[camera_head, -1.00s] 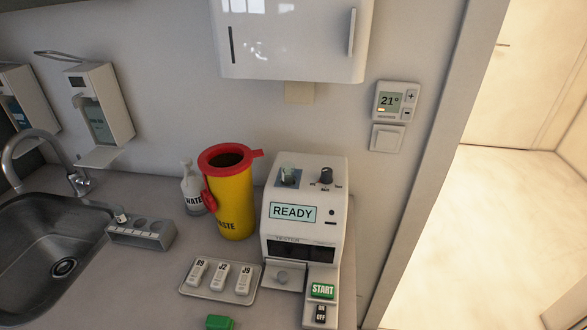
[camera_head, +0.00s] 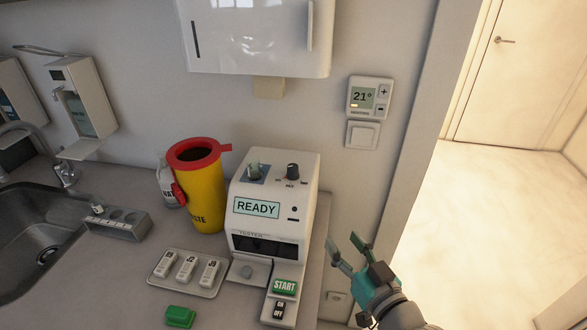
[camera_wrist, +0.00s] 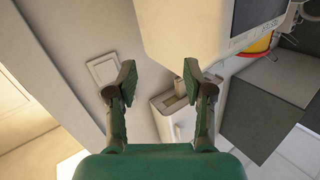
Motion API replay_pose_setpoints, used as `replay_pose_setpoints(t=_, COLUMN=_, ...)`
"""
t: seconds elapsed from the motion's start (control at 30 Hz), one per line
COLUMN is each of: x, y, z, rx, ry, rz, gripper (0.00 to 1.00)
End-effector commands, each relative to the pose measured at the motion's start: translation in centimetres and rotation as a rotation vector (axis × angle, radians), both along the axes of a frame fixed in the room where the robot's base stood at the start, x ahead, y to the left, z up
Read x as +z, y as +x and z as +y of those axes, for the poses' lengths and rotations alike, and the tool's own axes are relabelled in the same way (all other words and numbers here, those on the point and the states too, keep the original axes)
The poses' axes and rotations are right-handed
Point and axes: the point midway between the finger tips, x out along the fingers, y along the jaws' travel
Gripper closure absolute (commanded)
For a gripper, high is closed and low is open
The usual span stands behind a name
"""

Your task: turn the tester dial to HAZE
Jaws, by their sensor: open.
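The white tester (camera_head: 262,222) stands on the counter, with a display reading READY. Its black dial (camera_head: 293,171) sits on top at the right; the marks around it are too small to read, so its setting cannot be told.
A yellow waste bin (camera_head: 203,190) with a red rim stands left of the tester. A tray (camera_head: 207,287) of white cartridges and a green block (camera_head: 180,316) lie in front. A thermostat (camera_head: 369,97) hangs on the wall above right. The doorway is at right.

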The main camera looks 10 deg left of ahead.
Motion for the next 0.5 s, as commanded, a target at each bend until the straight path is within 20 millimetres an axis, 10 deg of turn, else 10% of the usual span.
replay_pose_setpoints(t=0.2, x=6.6, y=2.5, z=3.2, rx=0.131, ry=-0.033, rz=-0.074, gripper=0.48)
replay_pose_setpoints(t=0.5, x=10.3, y=3.3, z=5.1, rx=0.211, ry=-0.063, rz=-0.115, gripper=0.48)
